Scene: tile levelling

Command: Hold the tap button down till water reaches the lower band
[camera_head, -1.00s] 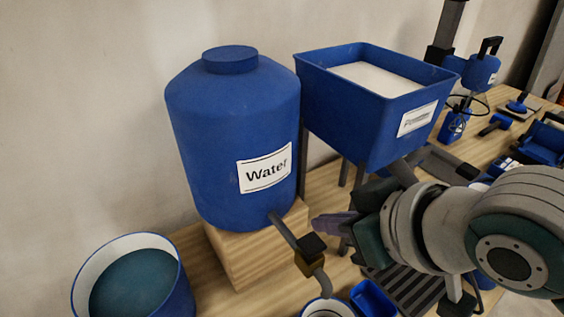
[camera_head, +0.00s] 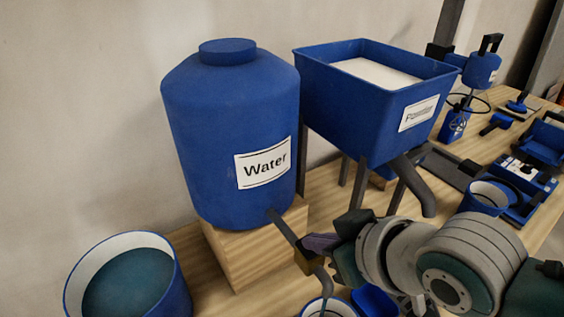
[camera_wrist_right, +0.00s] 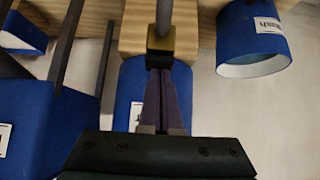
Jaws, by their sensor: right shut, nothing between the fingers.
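The blue water tank (camera_head: 230,120) stands on a wooden block, with its grey pipe running to a brass tap (camera_head: 305,262). The tap shows also in the right wrist view (camera_wrist_right: 160,38). My right gripper (camera_head: 313,242) is shut, with nothing between its purple fingers. Its tips (camera_wrist_right: 153,72) are at the dark button (camera_wrist_right: 152,57) on the tap and appear to touch it; how far the button is pressed I cannot tell. A container (camera_head: 318,304) sits under the spout, cut off by the bottom edge. Its bands and water level are not visible. My left gripper is not in view.
The blue powder hopper (camera_head: 350,110) stands on legs right of the tank. A wash bucket (camera_head: 178,295) with dark liquid is at lower left. A small blue tray (camera_head: 375,300) lies beside the container. Another bucket (camera_head: 485,197) and several tools stand on the right.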

